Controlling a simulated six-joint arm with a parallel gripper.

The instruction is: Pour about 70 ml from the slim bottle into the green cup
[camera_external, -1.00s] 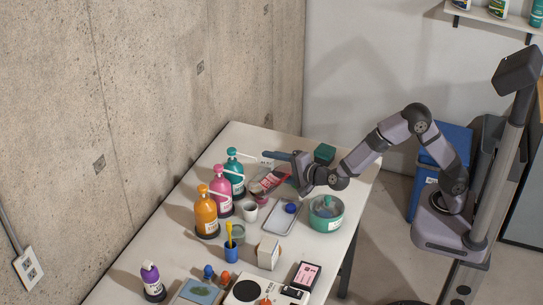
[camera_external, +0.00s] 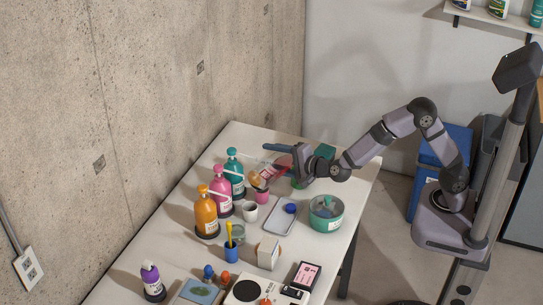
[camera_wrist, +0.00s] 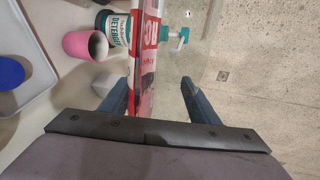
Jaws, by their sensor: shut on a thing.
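My gripper (camera_external: 284,158) is shut on a red and white printed thing (camera_external: 283,165), held above the far part of the table. It also shows between the fingers in the wrist view (camera_wrist: 149,60). Its full shape is hidden, so I cannot tell if it is the slim bottle. An amber rounded shape (camera_external: 256,180) shows just below and left of it; I cannot tell if they are joined. A small green thing (camera_external: 298,183), partly hidden below my gripper, may be the green cup. I see no liquid flowing.
A pink cup (camera_external: 263,196) and a white cup (camera_external: 250,212) stand nearby. Teal (camera_external: 234,178), pink (camera_external: 222,200) and orange (camera_external: 206,216) pump bottles line the wall side. A tray (camera_external: 272,228) with a blue ball and a teal bowl (camera_external: 326,222) are nearer.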

